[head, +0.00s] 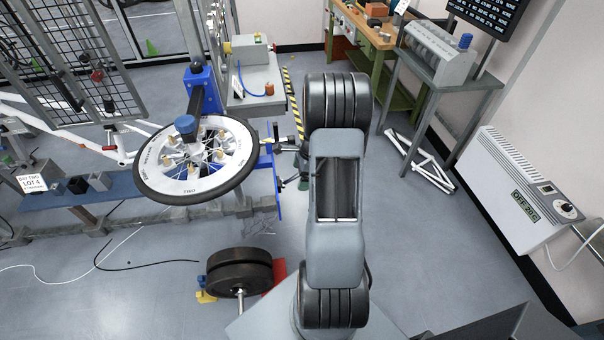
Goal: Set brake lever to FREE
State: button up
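A large wheel (196,160) with a white lettered disc and black tyre stands on a blue-and-black support at the left of my arm. A blue knob (185,124) sits at its upper edge. Dark parts at the end of my arm, which appear to be my gripper (279,146), are just right of the wheel, by an upright blue plate (276,180). They are small and partly hidden by my arm, so I cannot tell whether the fingers are open. I cannot make out a brake lever or any FREE marking for certain.
A stack of dark round weights (239,270) stands on the floor, with a red piece beside it. A wire cage (70,65) is at upper left. A green-legged workbench (365,35) and a grey metal table (440,72) stand behind. A white heater (520,185) is at right.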

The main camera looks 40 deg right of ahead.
jog(key=shift+r, duration=0.1)
jog(key=b+v, duration=0.1)
jog(key=v, duration=1.2)
jog(key=shift+r, duration=0.3)
jog(key=shift+d, duration=0.1)
jog(key=s+a+r+n+t+h, duration=0.1)
jog(key=s+a+r+n, duration=0.1)
jog(key=a+n, duration=0.6)
jog(key=s+a+r+n+t+h, duration=0.1)
jog(key=s+a+n, duration=0.3)
jog(key=a+n, duration=0.4)
jog(key=s+a+r+n+t, duration=0.1)
jog(key=s+a+r+n, duration=0.2)
jog(key=a+n, duration=0.5)
jog(key=shift+a+r+h, duration=0.4)
jog(key=shift+a+r, duration=0.15)
jog(key=shift+a, duration=0.55)
